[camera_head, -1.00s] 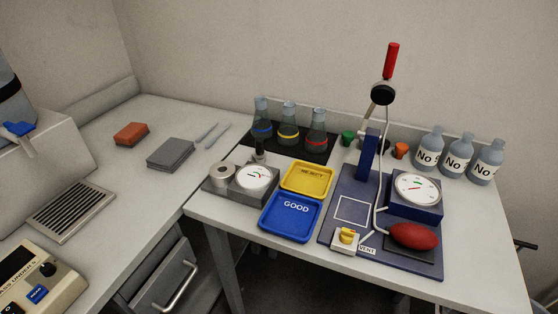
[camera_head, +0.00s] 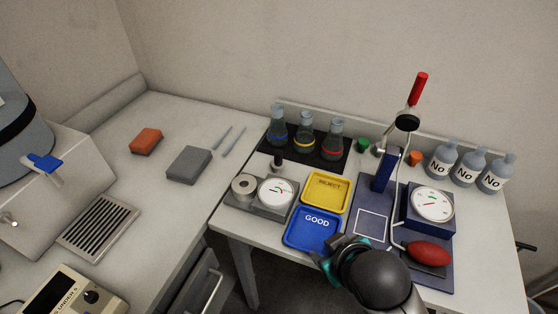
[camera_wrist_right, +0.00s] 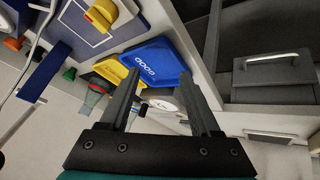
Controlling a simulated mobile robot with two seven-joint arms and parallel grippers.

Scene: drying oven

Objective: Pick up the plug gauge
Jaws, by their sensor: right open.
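What looks like the plug gauge is a small dark-handled piece (camera_head: 277,162) standing upright at the back of a grey dial-gauge base (camera_head: 262,207) in the head view. In the right wrist view its black knob (camera_wrist_right: 143,110) seems to show between my fingers, beside the partly hidden dial (camera_wrist_right: 163,104). My right gripper (camera_wrist_right: 160,74) is open and empty. In the head view the right gripper (camera_head: 340,248) is over the front edge of the blue GOOD tray, to the right of and nearer than the dial-gauge base. My left gripper is out of view.
The yellow REJECT tray (camera_head: 326,190) and blue GOOD tray (camera_head: 312,228) lie right of the dial base. Several flasks stand on a black mat (camera_head: 298,158) behind. A blue stand (camera_head: 384,170) with a red-handled lever and red bulb (camera_head: 429,253) is to the right.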

